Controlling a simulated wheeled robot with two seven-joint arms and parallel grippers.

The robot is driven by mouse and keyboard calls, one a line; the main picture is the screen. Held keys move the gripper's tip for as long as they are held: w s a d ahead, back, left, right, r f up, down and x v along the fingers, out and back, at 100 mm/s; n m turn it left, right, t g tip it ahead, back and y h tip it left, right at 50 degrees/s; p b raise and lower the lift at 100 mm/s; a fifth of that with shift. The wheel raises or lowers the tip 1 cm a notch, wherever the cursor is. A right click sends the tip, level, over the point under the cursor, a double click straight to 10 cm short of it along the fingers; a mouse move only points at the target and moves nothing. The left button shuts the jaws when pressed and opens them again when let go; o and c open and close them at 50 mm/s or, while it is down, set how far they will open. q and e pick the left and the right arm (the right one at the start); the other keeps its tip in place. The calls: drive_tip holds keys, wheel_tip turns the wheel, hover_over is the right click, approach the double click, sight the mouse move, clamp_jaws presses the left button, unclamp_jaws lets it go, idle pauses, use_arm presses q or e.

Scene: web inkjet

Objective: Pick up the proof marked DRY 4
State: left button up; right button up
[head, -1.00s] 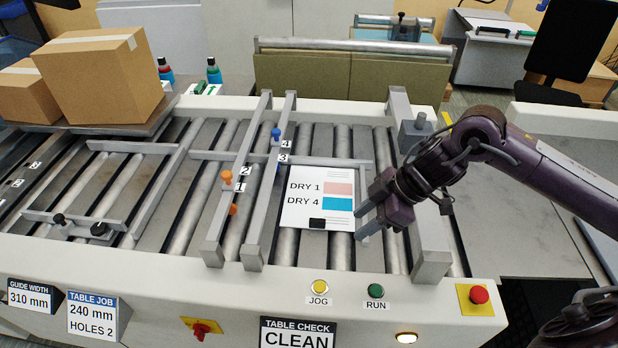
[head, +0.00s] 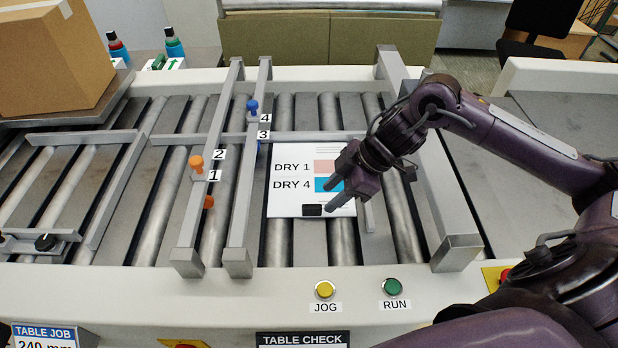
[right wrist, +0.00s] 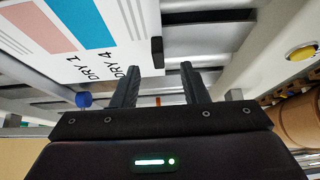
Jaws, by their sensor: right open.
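The proof (head: 285,203) is a white sheet marked DRY 1 and DRY 4, with a pink patch and a blue patch. It lies on the roller table, with a small black tab (head: 312,210) at its near edge. The proof also shows in the right wrist view (right wrist: 62,68), with the black tab (right wrist: 157,52) at its edge. My right gripper (head: 334,197) is open and empty, over the proof's right near part, close to the tab. In the right wrist view its two fingers (right wrist: 158,84) point toward the tab's edge. My left gripper is not in view.
Two metal guide bars (head: 222,150) with orange and blue knobs stand left of the proof. A thick rail (head: 437,190) stands at its right. JOG (head: 325,290) and RUN (head: 392,287) buttons sit on the front panel. A cardboard box (head: 50,60) is at the back left.

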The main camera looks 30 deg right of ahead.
sight(315, 206)
drive_tip(key=shift+w+a+f, duration=0.15)
drive_tip(key=shift+a+f, duration=0.3)
drive_tip(key=shift+a, duration=0.1)
drive_tip(key=x, duration=0.3)
drive_tip(key=p+x, duration=0.1)
drive_tip(key=shift+w+f, duration=0.2)
drive_tip(key=shift+w, duration=0.15)
clamp_jaws()
